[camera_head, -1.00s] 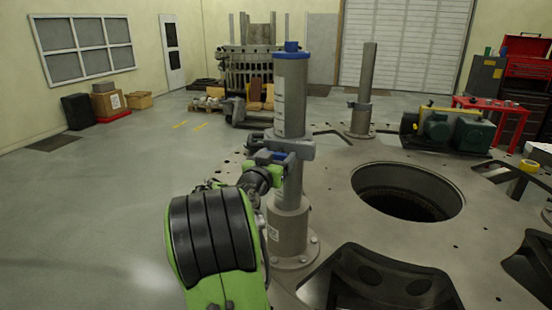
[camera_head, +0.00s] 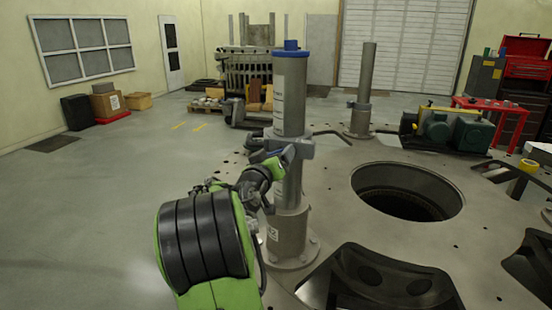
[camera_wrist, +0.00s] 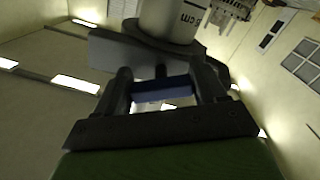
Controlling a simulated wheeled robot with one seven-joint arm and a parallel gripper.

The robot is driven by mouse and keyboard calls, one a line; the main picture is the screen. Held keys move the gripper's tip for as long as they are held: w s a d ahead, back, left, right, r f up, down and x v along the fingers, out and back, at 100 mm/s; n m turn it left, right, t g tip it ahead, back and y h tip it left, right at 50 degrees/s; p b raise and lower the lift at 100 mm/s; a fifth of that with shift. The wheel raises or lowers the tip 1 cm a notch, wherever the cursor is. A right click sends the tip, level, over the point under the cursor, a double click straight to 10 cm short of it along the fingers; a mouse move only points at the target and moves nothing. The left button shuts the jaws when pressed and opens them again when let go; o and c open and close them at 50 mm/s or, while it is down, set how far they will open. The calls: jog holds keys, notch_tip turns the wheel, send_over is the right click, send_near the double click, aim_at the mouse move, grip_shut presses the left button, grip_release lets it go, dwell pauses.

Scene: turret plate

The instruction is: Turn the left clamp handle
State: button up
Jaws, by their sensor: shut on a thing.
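The near grey post (camera_head: 291,95) with a blue cap stands upright on the plate, and a grey clamp (camera_head: 305,148) sits around it. The blue clamp handle (camera_wrist: 162,92) lies between the two fingers of my gripper (camera_wrist: 165,85) in the wrist view, in front of the clamp's grey body (camera_wrist: 112,50). In the head view my gripper (camera_head: 281,159) is at the front of the clamp, tilted, and my wrist hides most of the handle. The gripper is shut on the handle.
The turret plate (camera_head: 350,235) has a large round hole to the right of the post and dark openings in front. A second post (camera_head: 364,90) stands farther back. A green motor unit (camera_head: 447,130) is at the right. The floor on the left is clear.

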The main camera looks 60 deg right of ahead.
jog(key=n+p, duration=0.1)
jog(key=n, duration=0.5)
jog(key=shift+s+r+p, duration=0.1)
jog(key=shift+r+p, duration=0.1)
jog(key=shift+p, duration=0.15)
jog(key=n+p, duration=0.3)
jog(key=n, duration=0.3)
jog(key=shift+r, duration=0.1)
jog(key=shift+n, duration=0.3)
jog(key=o, duration=1)
jog(key=shift+c, duration=0.2)
jog(key=s+a+b, duration=0.1)
jog(key=a+b, duration=0.2)
jog(key=a, duration=1.2)
jog(key=shift+s+a, duration=0.25)
jog(key=shift+a, duration=0.15)
